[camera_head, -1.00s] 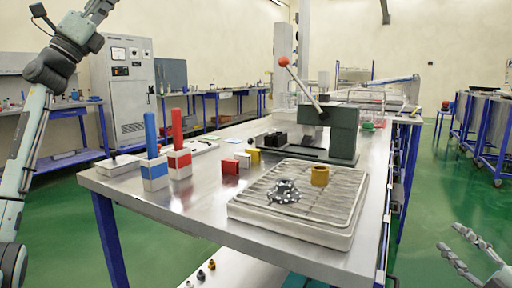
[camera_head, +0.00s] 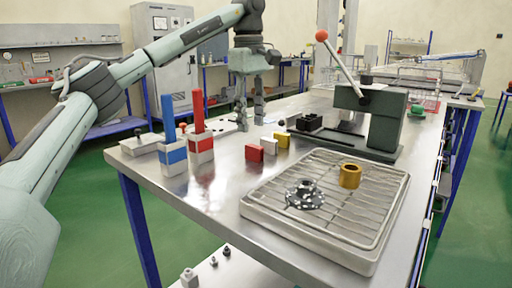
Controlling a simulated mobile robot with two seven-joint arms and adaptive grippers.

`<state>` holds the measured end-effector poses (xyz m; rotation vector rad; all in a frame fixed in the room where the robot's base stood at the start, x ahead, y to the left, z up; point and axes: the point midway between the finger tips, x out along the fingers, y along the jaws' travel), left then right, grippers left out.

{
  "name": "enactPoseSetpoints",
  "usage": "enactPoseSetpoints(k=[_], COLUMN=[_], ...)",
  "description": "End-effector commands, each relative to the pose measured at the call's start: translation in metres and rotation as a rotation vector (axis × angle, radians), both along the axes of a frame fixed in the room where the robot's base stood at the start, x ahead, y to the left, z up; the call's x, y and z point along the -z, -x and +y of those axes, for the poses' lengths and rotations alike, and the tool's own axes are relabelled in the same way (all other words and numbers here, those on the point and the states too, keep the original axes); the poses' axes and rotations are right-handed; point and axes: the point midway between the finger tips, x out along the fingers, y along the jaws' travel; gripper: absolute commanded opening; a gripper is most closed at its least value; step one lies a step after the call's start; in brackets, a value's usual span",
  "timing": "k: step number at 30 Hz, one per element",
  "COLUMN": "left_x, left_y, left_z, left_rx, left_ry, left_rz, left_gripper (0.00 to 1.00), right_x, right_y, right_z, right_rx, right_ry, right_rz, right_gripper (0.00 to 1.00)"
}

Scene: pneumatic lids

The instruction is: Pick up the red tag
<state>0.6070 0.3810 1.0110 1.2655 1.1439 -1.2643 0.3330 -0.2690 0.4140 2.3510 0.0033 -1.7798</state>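The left gripper does not appear to touch the red tag. My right gripper is out of view.
A blue-and-white box (camera_head: 173,158) and a red-and-white box (camera_head: 201,150), each with a tall bar, stand left of the tags. A wire-topped tray (camera_head: 262,221) with a gear part and a gold ring (camera_head: 350,175) is in front right. A lever press (camera_head: 385,120) stands behind.

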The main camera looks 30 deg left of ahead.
Motion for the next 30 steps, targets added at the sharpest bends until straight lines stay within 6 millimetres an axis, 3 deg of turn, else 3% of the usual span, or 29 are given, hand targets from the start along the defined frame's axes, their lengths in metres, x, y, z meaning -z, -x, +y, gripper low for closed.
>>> enactPoseSetpoints(k=[5,18,26,30], left_x=[0.019,0.074,0.078,0.078], left_y=[0.004,-0.002,-0.003,-0.003], left_z=[0.006,-0.002,-0.003,-0.003], left_rx=[-0.005,-0.004,-0.004,-0.004], left_ry=[-0.022,-0.019,-0.017,-0.017], left_rz=[0.021,0.019,0.017,0.017], left_gripper=[0.4,0.4,0.4,0.26], right_x=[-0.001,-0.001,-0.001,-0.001], right_y=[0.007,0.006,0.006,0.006], right_z=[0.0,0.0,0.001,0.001], right_rx=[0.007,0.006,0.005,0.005], right_ry=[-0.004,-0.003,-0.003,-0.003], right_rz=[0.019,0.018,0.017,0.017], right_gripper=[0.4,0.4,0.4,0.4])
